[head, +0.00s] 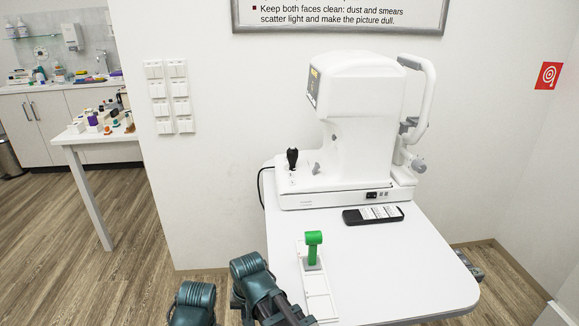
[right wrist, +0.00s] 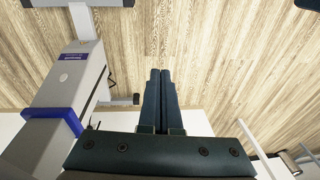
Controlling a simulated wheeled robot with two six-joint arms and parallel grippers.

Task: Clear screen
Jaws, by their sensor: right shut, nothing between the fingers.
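A white eye-test machine (head: 358,120) stands on the white table. Its small dark screen (head: 314,86) is on the upper left of its head and is seen at a steep angle, so its content cannot be read. A black joystick (head: 292,157) stands on its base. Teal parts of my arms show at the bottom of the head view. My left gripper is not seen.
The table's right front (head: 425,275) is clear. Wall switches (head: 168,97) and a cluttered side table (head: 75,138) are at left.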

